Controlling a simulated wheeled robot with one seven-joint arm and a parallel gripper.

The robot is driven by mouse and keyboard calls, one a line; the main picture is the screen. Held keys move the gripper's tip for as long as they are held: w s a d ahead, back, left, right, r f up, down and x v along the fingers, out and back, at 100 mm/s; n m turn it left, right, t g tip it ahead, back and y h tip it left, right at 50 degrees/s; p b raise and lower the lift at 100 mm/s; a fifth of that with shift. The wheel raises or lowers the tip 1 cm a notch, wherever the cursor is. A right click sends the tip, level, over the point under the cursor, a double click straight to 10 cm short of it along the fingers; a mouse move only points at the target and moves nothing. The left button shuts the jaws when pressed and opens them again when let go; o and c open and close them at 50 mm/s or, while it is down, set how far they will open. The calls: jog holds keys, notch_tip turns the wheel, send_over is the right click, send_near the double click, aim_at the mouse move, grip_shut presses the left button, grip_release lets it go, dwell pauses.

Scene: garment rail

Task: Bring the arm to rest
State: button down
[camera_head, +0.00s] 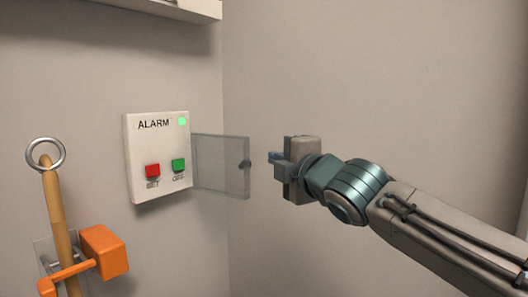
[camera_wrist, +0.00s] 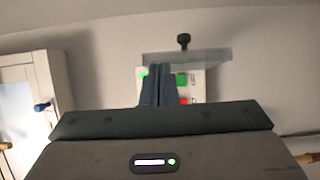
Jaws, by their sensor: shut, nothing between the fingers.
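My gripper (camera_head: 272,158) is at the end of my arm, which reaches in from the right in the head view. It is shut and empty, in the air just right of the alarm panel's clear cover. In the wrist view its blue fingers (camera_wrist: 157,86) are together, in front of part of the panel. The white alarm panel (camera_head: 141,164) is on the wall, with a red button (camera_head: 153,171), a green button (camera_head: 178,165) and a lit green lamp (camera_head: 182,121). Its clear cover (camera_head: 215,168) stands open to the right, with a dark knob (camera_head: 245,164) that looks apart from my fingers.
A wooden pole (camera_head: 55,210) with a metal ring sits in an orange holder (camera_head: 104,252) at lower left. A white shelf edge (camera_head: 185,8) is above. The wrist view shows a white cabinet (camera_wrist: 42,85) with a blue knob at left. The wall below the cover is clear.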

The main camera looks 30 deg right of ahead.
jog(key=s+a+f+m+g+y+b, duration=0.1)
jog(key=a+f+m+g, duration=0.4)
jog(key=f, duration=0.7)
jog(key=s+a+f+m+g+b, duration=0.1)
jog(key=a+f+m+g, duration=0.35)
jog(key=f, duration=0.85)
jog(key=s+a+f+m+g+p, duration=0.1)
jog(key=s+a+f+m+g, duration=0.1)
jog(key=s+f+m, duration=0.2)
jog(key=s+a+f+m+g+h+p, duration=0.1)
jog(key=s+a+f+m+g, duration=0.2)
jog(key=s, duration=0.6)
notch_tip(320, 180, down, 3)
jog(key=shift+s+a+r+m, duration=0.15)
jog(key=shift+r+m, duration=0.05)
jog(key=shift+m, duration=0.55)
